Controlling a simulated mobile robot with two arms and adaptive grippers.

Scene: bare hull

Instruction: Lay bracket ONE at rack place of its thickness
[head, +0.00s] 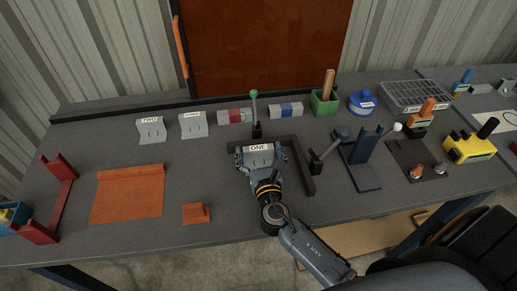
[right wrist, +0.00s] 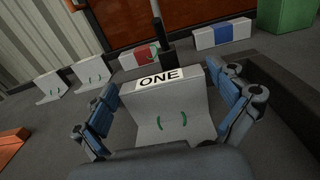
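Bracket ONE (head: 259,148), a light grey bent plate with a white label, stands on the bench inside a black angled frame (head: 305,172). In the right wrist view bracket ONE (right wrist: 172,112) shows two green curved marks on its face. My right gripper (head: 258,162) is over it, with blue-padded fingers on either side. Gaps show between fingers and bracket, so the gripper looks open around it. Brackets TWO (head: 151,130) and THREE (head: 193,124) stand to the left. I cannot tell which place is the rack place. My left gripper is not in view.
A green-knobbed lever (head: 255,115) stands behind bracket ONE, and a black lever (head: 320,158) is at its right. Red-grey (head: 234,116) and blue-grey (head: 286,110) blocks sit behind.

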